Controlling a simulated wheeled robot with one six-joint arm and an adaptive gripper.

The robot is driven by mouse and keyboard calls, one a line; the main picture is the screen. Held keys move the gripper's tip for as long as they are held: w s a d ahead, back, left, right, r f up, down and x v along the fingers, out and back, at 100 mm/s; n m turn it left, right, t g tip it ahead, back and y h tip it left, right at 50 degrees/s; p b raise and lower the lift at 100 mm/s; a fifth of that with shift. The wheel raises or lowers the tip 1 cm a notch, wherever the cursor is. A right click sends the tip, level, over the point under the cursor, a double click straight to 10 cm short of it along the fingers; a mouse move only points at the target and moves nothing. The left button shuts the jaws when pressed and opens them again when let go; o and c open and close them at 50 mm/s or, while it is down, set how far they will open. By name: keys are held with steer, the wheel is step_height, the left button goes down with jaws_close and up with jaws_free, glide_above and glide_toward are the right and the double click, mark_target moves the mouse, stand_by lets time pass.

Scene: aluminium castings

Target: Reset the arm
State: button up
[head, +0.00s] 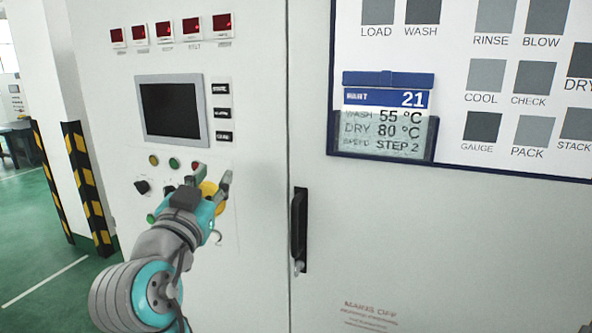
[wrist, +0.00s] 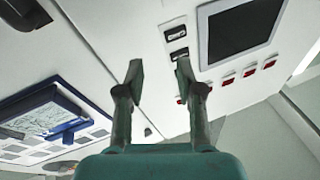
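My arm reaches up from the bottom left in the head view. My gripper (head: 210,175) is in front of the lower part of the machine's control panel, just below the small coloured buttons. Its two fingers stand apart with nothing between them. The wrist view shows the same open gripper (wrist: 157,78), its fingers pointing toward the white cabinet face. A yellow round part (head: 209,190) shows behind the fingers in the head view. I cannot tell whether the gripper touches it.
The cabinet has a dark screen (head: 171,109), red displays (head: 191,27) and a black door handle (head: 299,230) right of my gripper. A board with a blue-framed card (head: 384,123) hangs at the upper right. A striped post (head: 87,185) and green floor (head: 35,255) lie left.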

steer(key=s+d+f+n+g+y, duration=0.15)
steer(key=d+f, duration=0.25)
steer(key=f, duration=0.7)
steer(key=s+d+f+n+y, duration=0.1)
steer(key=s+d+f+n, duration=0.2)
steer(key=f, duration=0.7)
steer(key=d+f+n+g+y, duration=0.1)
steer(key=d+f+n+y, duration=0.1)
steer(key=d+f, duration=0.65)
steer(key=s+d+f, duration=0.4)
steer(key=s+f, duration=0.4)
steer(key=f, duration=0.3)
steer(key=s+d+f+g, duration=0.1)
steer(key=s+d+f, duration=0.3)
steer(key=s, duration=0.5)
steer(key=s+d+f+g, duration=0.1)
steer(key=s+d+f, duration=0.3)
steer(key=s, duration=0.5)
steer(key=s+d+r+m+h, duration=0.1)
steer(key=s+d+r, duration=0.1)
steer(key=s, duration=0.7)
steer(key=s+d+r+m+h, duration=0.1)
steer(key=s+d+r, duration=0.1)
steer(key=s, duration=0.7)
steer(key=shift+d+r+m+g, duration=0.25)
steer(key=shift+d+m+g, duration=0.15)
steer(key=shift+d, duration=0.4)
